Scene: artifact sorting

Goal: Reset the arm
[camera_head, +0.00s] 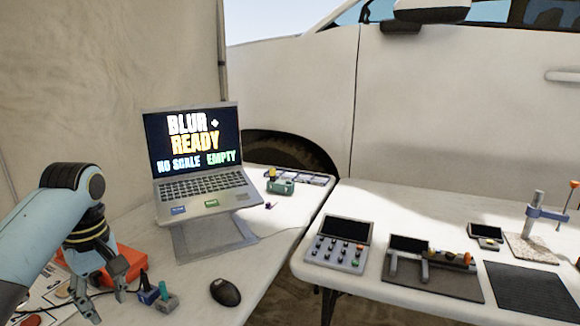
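My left arm comes in from the left edge, and my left gripper (106,306) points down over the left end of the left table (280,236). Its dark-tipped fingers are spread apart, and I see nothing held between them. An orange-red case (128,258) lies just behind the gripper and is partly hidden by it. Two small upright pieces, one dark blue (147,290) and one teal (166,300), stand just right of the fingers. My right gripper is not in view.
An open laptop (205,180) sits on a stand behind the gripper. A black mouse (225,292) lies to the right. Papers (45,290) lie at the left edge. The right table (440,210) holds a button panel (338,245), a tool tray (440,280) and a dark mat (530,290).

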